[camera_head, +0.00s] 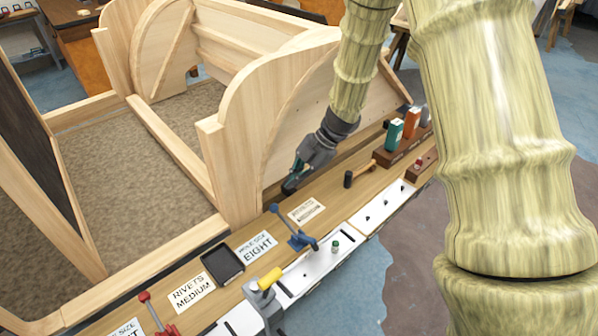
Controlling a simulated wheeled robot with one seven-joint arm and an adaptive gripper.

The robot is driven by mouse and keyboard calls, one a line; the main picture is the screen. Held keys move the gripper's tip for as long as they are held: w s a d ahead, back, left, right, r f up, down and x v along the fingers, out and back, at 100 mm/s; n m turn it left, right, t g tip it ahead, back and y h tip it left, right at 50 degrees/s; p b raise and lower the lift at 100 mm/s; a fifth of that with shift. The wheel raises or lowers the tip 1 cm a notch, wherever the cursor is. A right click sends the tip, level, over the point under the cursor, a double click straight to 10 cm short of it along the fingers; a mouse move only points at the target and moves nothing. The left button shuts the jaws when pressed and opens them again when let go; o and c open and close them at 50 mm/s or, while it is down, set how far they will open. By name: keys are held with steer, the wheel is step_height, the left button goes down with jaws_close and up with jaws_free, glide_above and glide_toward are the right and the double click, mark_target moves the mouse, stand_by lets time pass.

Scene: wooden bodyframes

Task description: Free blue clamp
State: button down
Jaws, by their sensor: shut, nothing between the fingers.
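The blue clamp (299,241) sits at the front edge of the wooden bench, partly over a white strip. Its long lever tilts up to the left and ends in a dark blue knob. Whether its jaw grips anything is too small to tell. My gripper (290,186) is shut and empty above the bench, behind the clamp and close to the curved wooden panel. It is apart from the clamp. My arm comes down from the upper right.
A yellow-handled clamp (268,280) and a red clamp (152,312) stand nearer along the edge. A black tray (222,264), printed labels and a hammer (361,173) lie on the bench. Coloured boxes (411,122) stand farther right. The wooden bodyframe (262,130) rises behind.

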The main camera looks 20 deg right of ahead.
mark_target(274, 208)
steer(key=p+x, duration=0.1)
steer(key=x, duration=0.8)
steer(key=shift+d+p, duration=0.1)
steer(key=shift+p, duration=0.75)
